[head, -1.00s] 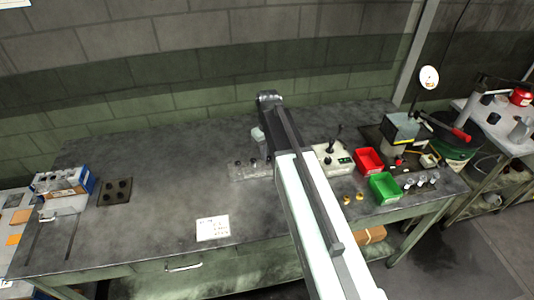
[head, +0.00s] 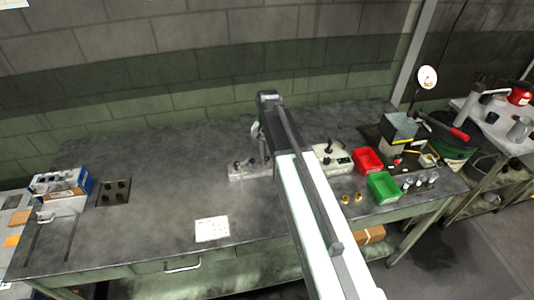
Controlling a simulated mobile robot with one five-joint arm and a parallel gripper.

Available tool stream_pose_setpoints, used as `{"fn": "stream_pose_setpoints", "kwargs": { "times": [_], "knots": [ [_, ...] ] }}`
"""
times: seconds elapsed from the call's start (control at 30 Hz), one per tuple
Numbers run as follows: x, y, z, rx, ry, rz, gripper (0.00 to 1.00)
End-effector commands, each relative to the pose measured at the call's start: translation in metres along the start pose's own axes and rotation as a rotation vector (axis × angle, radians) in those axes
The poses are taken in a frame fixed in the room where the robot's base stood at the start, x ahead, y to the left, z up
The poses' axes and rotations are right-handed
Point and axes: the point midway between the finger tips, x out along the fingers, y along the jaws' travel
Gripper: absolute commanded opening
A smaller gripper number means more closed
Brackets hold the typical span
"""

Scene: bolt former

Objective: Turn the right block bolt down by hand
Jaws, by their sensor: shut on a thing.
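A pale metal block (head: 243,174) sits on the workbench near the middle, with small dark bolts standing in its top. Two bolts show left of my arm, one at the left (head: 237,165) and one nearer the middle (head: 250,163). My gripper (head: 265,156) points down over the block's right part and is shut on the right block bolt, which is mostly hidden. My arm link covers the block's right end. The fingertips are small and dark here, and how deep the bolt sits cannot be told.
A grey control box with a lever (head: 330,158), a red bin (head: 368,160) and a green bin (head: 383,188) stand right of my arm. A white card (head: 212,229) lies in front.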

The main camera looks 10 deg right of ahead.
Motion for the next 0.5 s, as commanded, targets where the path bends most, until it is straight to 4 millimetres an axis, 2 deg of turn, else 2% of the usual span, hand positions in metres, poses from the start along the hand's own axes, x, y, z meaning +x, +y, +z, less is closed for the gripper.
{"fn": "stream_pose_setpoints", "kwargs": {
  "times": [0.5],
  "knots": [
    [-0.0004, 0.0002, -0.0005, 0.121, 0.001, -0.001, 0.00]
  ]
}}
